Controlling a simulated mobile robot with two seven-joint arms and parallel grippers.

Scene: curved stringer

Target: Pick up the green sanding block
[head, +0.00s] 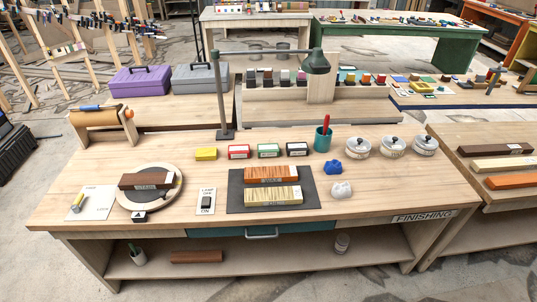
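A small green block (268,150) with a pale label on its front sits on the wooden workbench (110,165), toward the back middle. It stands in a row, between a red block (239,152) on its left and a black block (297,149) on its right, with small gaps. A yellow block (205,154) is at the row's left end. The green block's front and top are unobstructed. Neither of my grippers shows in the head view.
A dark mat (235,202) with two wood-toned blocks lies in front of the row. A lamp (224,110) rises behind the row, its head overhanging at right. A teal cup (322,141) holding a red-handled tool and several lidded jars (391,148) stand to the right.

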